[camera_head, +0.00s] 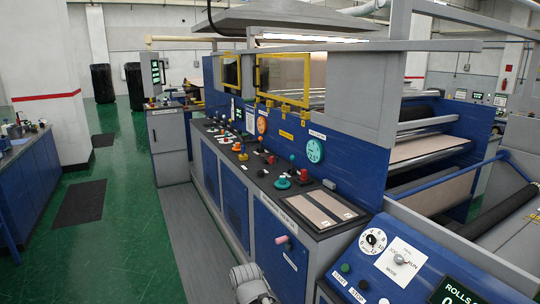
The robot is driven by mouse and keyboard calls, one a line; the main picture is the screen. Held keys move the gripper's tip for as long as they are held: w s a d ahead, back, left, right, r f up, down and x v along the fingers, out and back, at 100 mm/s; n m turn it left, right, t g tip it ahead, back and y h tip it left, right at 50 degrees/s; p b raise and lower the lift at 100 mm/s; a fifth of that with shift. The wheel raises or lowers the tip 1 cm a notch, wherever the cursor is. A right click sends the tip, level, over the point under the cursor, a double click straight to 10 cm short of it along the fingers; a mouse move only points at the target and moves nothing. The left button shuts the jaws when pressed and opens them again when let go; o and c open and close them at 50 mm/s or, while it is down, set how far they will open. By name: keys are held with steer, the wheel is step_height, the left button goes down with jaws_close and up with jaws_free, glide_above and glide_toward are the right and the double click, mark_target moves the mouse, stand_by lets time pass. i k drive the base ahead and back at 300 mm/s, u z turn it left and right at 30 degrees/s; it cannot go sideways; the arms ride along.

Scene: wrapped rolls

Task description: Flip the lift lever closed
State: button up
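A grey rounded part of my arm shows at the bottom edge, below and left of the pink knob. My gripper's fingers are not visible.
The console top (262,178) carries several coloured knobs and levers. A blue control panel (372,262) with a dial, mode switch and buttons juts out at the lower right. Rollers (425,148) are behind. The green floor (130,225) to the left is open, with dark mats.

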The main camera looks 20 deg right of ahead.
mark_target(271, 160)
steer(key=u, duration=0.05)
steer(key=i, duration=1.95)
steer(key=z, duration=1.35)
